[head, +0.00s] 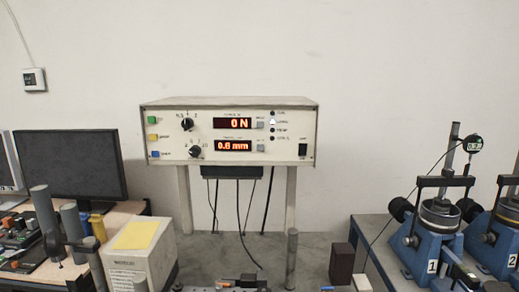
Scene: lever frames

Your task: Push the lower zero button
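A white control box (158,170) stands on legs against the wall. Its front has two red displays. The upper display (232,123) reads 0 N, and the lower display (233,146) reads 0.6 mm. A small grey lower button (260,148) sits just right of the lower display, and a similar upper button (260,125) sits right of the upper one. Their labels are too small to read. Nothing covers either button. I cannot make out either of my grippers in this view.
Two blue lever frames stand on the right bench, marked 1 (431,267) and 2 (511,262). A dark monitor (75,165) and a pale box with a yellow top (137,235) are at left. Cables (239,205) hang below the control box. The space before its panel is clear.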

